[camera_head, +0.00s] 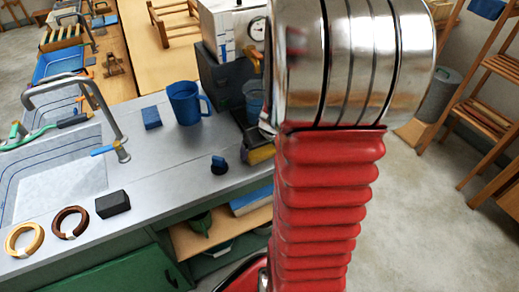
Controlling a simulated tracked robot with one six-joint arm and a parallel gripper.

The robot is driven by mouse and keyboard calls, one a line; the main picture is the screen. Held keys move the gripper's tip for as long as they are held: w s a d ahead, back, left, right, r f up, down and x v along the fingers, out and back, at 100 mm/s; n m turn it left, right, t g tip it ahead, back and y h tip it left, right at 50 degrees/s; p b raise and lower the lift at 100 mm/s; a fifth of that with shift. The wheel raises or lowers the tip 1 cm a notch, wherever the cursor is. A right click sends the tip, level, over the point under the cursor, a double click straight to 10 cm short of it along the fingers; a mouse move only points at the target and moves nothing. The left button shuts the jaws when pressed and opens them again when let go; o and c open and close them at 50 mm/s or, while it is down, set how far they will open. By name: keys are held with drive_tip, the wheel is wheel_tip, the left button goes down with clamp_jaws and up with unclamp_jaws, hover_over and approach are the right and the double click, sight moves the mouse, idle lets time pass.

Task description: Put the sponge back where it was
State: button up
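A small blue block (152,118), which looks like a sponge, lies on the grey counter (150,170) left of a blue mug (187,103). A black block (112,204) lies near the counter's front edge. A yellow-and-dark block (261,154), also sponge-like, shows at the counter's right end, partly hidden by my arm. I cannot tell which of these the task means, or whether the yellow-and-dark one is held or resting. My arm's red bellows and shiny metal housing fill the centre right. My gripper is not clearly visible; my arm may be hiding it.
A sink (62,172) with a tap is at left. Two rings, yellow (24,240) and brown (70,223), and a small dark blue knob-like object (219,166) lie on the counter. A dark box (222,82) stands at the back. Wooden shelving (490,105) is at right.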

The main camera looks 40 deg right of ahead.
drive_tip(key=shift+o, duration=1.4)
drive_tip(key=shift+r, duration=0.15)
drive_tip(key=v, duration=1.2)
drive_tip(key=s+a+r+n, duration=0.1)
drive_tip(key=s+a+r, duration=0.1)
drive_tip(key=a, duration=1.1)
drive_tip(key=s+a+r+n+t+y, duration=0.1)
drive_tip(key=a+r, duration=0.4)
drive_tip(key=a, duration=0.8)
drive_tip(key=s+n, duration=0.1)
drive_tip(key=s, duration=0.1)
drive_tip(key=shift+s+r, duration=0.25)
drive_tip(key=shift+s, duration=0.05)
